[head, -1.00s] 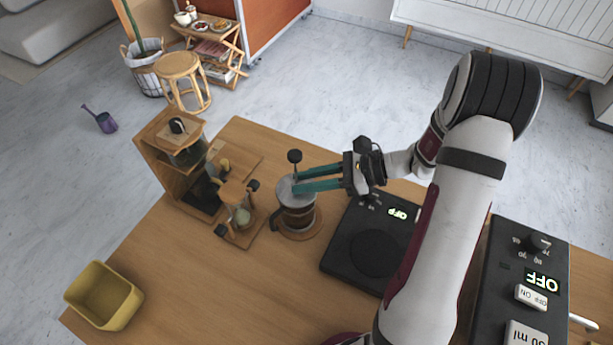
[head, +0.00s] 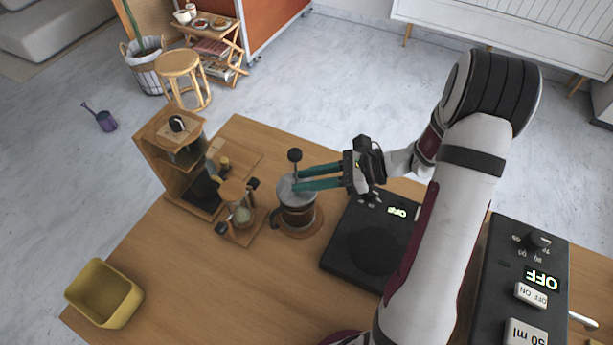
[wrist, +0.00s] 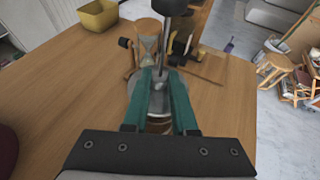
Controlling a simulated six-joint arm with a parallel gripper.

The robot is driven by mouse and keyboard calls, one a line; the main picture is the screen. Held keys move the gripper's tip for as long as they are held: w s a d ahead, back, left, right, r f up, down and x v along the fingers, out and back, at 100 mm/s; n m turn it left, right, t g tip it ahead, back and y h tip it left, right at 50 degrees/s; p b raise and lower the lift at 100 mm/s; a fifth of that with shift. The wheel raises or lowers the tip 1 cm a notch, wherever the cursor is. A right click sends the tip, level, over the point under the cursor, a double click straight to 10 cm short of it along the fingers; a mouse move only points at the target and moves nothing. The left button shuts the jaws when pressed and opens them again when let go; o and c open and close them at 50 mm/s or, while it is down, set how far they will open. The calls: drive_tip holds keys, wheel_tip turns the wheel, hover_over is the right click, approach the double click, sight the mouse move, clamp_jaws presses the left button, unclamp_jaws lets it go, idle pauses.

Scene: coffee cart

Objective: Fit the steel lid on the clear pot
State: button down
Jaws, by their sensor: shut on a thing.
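The clear pot (head: 298,216) stands on a round wooden coaster, with dark brown contents. The steel lid (head: 284,190) is a grey disc at the pot's mouth, with an upright rod and black knob (head: 295,155) above it. My gripper (head: 294,180), with teal fingers, is shut on the steel lid at its rod. In the wrist view the rod stands between the fingertips (wrist: 162,76), and part of the lid (wrist: 134,92) shows beside them. The fingers hide part of the lid and pot, so I cannot tell whether the lid is fully seated.
A wooden stand with an hourglass-shaped glass (head: 240,213) and a wooden dispenser (head: 166,160) are left of the pot. A black scale (head: 375,250) is close on the right. A yellow bin (head: 105,293) sits at the front left. The table's middle front is clear.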

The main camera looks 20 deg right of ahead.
drive_tip(key=shift+f, duration=0.45)
drive_tip(key=c, duration=1)
unclamp_jaws()
drive_tip(key=v, duration=1.1)
drive_tip(key=shift+f, duration=0.1)
